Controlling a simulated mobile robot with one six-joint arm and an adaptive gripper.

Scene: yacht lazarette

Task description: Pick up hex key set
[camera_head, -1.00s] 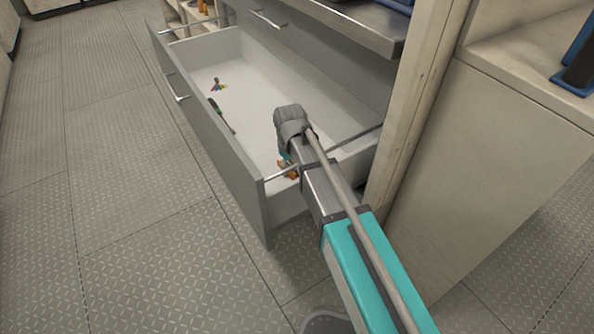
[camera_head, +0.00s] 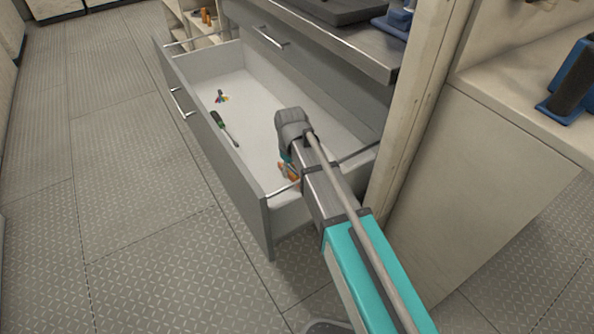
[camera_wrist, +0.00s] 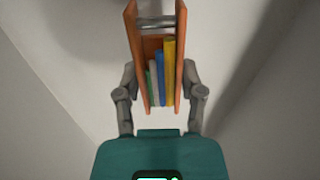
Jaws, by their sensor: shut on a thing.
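The hex key set (camera_wrist: 166,70) fills the gap between my fingers in the wrist view. It has an orange folding handle with green, white, blue and yellow keys between its sides. My gripper (camera_wrist: 159,82) is shut on it, one finger against each orange side. In the head view, a bit of orange hex key set (camera_head: 290,172) shows below my wrist, low inside the near end of the open drawer. My arm hides most of the gripper there. I cannot tell whether the set touches the drawer floor.
A wooden post (camera_head: 408,130) and cabinet (camera_head: 480,180) are close on the right. The floor at left is clear.

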